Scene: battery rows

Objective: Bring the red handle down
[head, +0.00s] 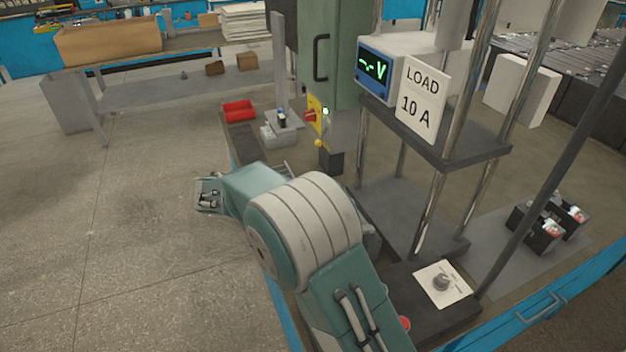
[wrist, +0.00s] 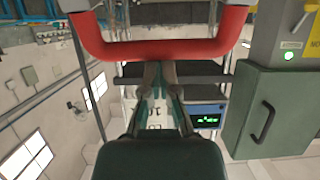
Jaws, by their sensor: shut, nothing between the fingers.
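The red handle (wrist: 160,51) is a thick U-shaped bar across the top of the wrist view, its two arms running up out of the frame. My gripper (wrist: 159,72) is shut and empty. Its fingertips end right at the lower edge of the bar in the picture; I cannot tell whether they touch it. In the head view I cannot make out the handle, and my own arm hides my fingers.
The green cabinet (wrist: 268,110) with a dark pull stands right of the handle. The voltage display (head: 377,68) and the LOAD 10 A sign (head: 421,93) sit on a metal-post rack. Open floor is at left.

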